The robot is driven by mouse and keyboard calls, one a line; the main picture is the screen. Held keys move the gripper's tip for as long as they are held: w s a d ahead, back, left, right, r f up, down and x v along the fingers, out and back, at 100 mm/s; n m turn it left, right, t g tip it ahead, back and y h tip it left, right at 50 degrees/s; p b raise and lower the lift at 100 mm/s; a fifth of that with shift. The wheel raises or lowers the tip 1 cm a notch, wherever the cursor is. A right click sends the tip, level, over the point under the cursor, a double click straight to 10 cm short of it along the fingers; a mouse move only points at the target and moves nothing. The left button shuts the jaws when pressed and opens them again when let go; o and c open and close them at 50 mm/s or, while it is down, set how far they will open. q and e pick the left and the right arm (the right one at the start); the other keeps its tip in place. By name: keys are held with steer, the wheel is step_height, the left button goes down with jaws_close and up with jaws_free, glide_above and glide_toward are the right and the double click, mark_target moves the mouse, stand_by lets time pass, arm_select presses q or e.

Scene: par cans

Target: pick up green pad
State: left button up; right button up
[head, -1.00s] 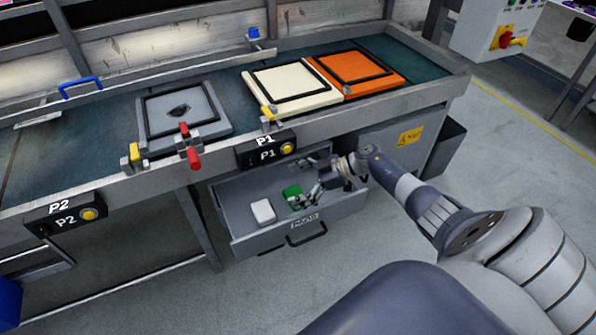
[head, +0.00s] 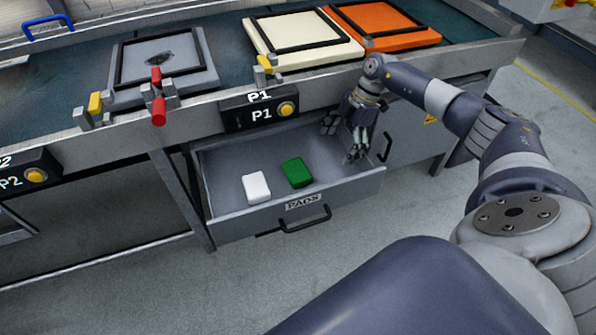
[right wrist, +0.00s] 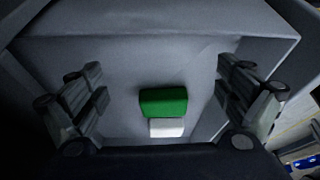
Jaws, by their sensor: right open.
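The green pad (head: 296,173) lies flat in the open drawer, right of the white pad (head: 256,187). My right gripper (head: 342,143) is open and empty above the right part of the drawer, to the right of the green pad and apart from it. In the right wrist view, the green pad (right wrist: 163,101) shows between the two spread fingers, with the white pad (right wrist: 166,127) just below it. My left gripper is not in view.
The drawer (head: 350,189) labelled PADS is pulled out under the bench; its walls surround the pads. The P1 button box (head: 259,112) and bench edge overhang it. On the bench are grey (head: 200,80), cream (head: 262,50) and orange (head: 418,36) panels.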

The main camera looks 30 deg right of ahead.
mark_target(297, 169)
steer(key=a, duration=0.4)
steer(key=w+a, duration=0.1)
steer(key=a, duration=0.6)
steer(key=shift+w+a+b, duration=0.2)
steer(key=shift+w+b, duration=0.1)
steer(key=shift+w, duration=0.05)
steer(key=shift+b+x, duration=0.45)
steer(key=shift+x, duration=0.6)
steer(key=shift+d+f, duration=0.1)
steer(key=shift+f, duration=0.3)
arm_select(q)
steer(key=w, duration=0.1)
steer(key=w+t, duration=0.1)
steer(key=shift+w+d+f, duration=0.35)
arm_select(e)
steer(key=c, duration=1)
